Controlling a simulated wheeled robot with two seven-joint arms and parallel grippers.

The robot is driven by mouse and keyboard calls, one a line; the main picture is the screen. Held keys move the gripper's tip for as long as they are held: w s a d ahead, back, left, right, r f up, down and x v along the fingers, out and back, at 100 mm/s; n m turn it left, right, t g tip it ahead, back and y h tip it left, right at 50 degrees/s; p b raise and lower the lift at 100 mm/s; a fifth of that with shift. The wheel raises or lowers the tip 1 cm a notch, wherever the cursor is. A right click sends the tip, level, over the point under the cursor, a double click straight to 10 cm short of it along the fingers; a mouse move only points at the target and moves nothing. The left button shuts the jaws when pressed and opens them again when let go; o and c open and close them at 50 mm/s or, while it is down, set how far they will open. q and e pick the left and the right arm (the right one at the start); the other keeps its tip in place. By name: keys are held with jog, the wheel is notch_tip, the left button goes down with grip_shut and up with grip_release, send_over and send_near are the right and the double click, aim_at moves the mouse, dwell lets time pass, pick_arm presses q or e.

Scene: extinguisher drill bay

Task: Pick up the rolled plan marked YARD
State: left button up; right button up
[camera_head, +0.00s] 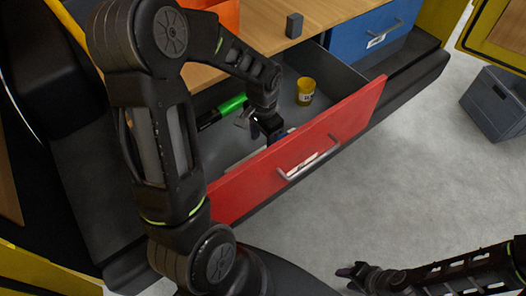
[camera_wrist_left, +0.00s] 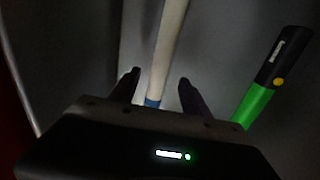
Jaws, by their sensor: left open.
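A pale rolled plan (camera_wrist_left: 168,45) with a blue band lies in the open drawer. In the left wrist view it runs between the two fingers of my left gripper (camera_wrist_left: 157,84), with a gap on each side. I cannot read any marking on it. In the head view my left gripper (camera_head: 266,127) is down inside the drawer, and arm and gripper hide much of what lies there. The left gripper is open. My right gripper (camera_head: 350,274) is low over the floor at the bottom, away from the drawer; its jaw opening is unclear.
The red-fronted drawer (camera_head: 345,118) is pulled out below the wooden worktop. A green and black tool (camera_head: 232,104) and a yellow container (camera_head: 306,86) are in it. A dark block (camera_head: 294,25) stands on the worktop. A grey crate (camera_head: 497,103) stands on the floor at right.

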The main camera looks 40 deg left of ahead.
pick_arm(q)
notch_tip(320, 180, down, 4)
jog(key=shift+f, duration=0.25)
jog(key=shift+c, duration=0.5)
grip_shut()
dwell(0.4)
